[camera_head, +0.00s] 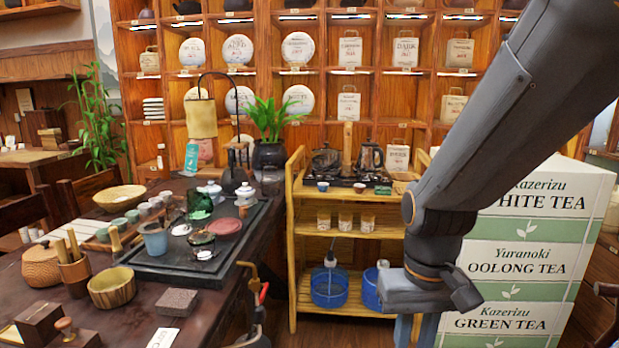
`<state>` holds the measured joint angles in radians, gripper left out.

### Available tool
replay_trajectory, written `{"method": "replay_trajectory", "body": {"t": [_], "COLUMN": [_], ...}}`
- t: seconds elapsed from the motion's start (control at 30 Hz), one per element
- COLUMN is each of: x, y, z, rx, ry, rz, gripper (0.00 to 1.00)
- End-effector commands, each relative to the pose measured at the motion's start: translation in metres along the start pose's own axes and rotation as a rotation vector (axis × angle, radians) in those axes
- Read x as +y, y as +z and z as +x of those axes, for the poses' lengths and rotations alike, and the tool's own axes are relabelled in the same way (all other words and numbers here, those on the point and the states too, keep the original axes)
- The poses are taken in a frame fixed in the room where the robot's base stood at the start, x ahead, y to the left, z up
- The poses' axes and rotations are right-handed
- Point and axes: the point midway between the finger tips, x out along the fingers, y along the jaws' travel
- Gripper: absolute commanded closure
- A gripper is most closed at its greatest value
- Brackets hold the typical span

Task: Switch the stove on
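The stove (345,182) is a low, dark, flat unit on the top shelf of the wooden cart, right of centre. A dark kettle (370,158) stands on its right part and a dark round pot (326,159) on its left part. Its knobs and any flame are too small to make out. The wrist's lower part is out of frame.
The wooden cart (379,234) has cups on its middle shelf and blue tubs (330,287) below. A dark tea table (140,318) crowded with teaware fills the left. A potted plant (269,130) stands left of the stove. Tea boxes (528,262) stand at right, behind my arm.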

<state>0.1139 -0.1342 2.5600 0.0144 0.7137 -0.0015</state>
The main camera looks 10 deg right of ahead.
Motion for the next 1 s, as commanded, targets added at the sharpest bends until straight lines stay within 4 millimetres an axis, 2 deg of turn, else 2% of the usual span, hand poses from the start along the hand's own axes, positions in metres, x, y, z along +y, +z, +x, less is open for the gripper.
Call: {"method": "replay_trajectory", "body": {"t": [0.03, 0.1, 1.0], "x": [0.0000, 0.0000, 0.0000], "y": [0.0000, 0.0000, 0.0000], "z": [0.0001, 0.0001, 0.0001], "rx": [0.000, 0.000, 0.000], "ry": [0.000, 0.000, 0.000], "rz": [0.000, 0.000, 0.000], "gripper": [0.89, 1.00, 1.00]}}
